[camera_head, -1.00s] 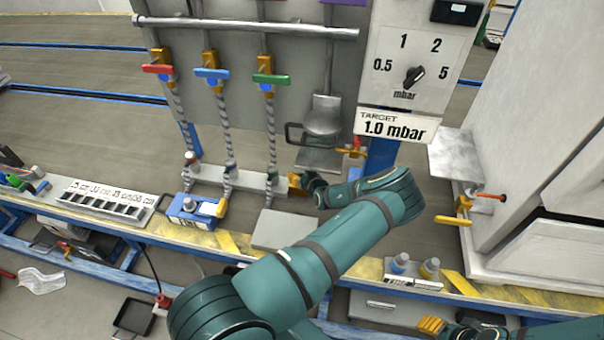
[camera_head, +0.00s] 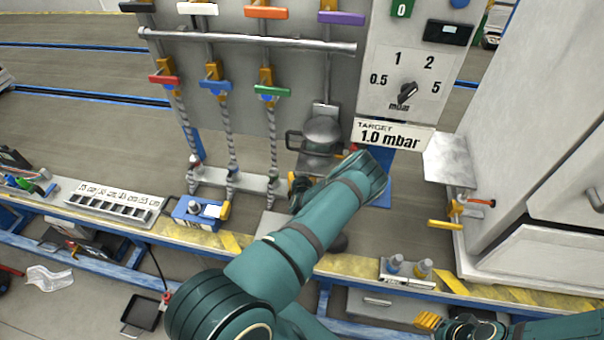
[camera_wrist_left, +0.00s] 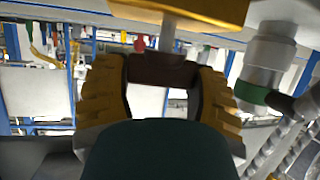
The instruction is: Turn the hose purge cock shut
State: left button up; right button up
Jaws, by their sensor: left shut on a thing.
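My left gripper (camera_head: 297,184) is at the back of the bench, near the right end of the grey manifold block (camera_head: 208,181). My own wrist largely covers what it holds there. In the left wrist view its yellow finger pads (camera_wrist_left: 163,82) are on both sides of a dark crosswise handle (camera_wrist_left: 165,68), which I take to be the purge cock's. A short pale stem (camera_wrist_left: 184,24) joins it to a yellow body (camera_wrist_left: 205,8). The handle's angle is hard to judge. My right gripper (camera_head: 430,321) is at the bottom right, away from the cock; its jaw opening is unclear.
Red (camera_head: 165,79), blue (camera_head: 213,84) and green (camera_head: 272,90) valve handles are on the panel above. A dial (camera_head: 407,92) is at the upper right. A blue box (camera_head: 198,212) and a small bottle rack (camera_head: 405,277) stand along the bench. A white cabinet (camera_head: 550,150) is at right.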

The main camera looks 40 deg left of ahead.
pick_arm(q)
jog(key=shift+m+t+h+p, duration=0.3)
jog(key=shift+m+t+h, duration=0.5)
jog(key=shift+m+h, duration=0.35)
jog(key=o, duration=1.2)
jog(key=shift+s, duration=0.1)
jog(key=v, duration=1.2)
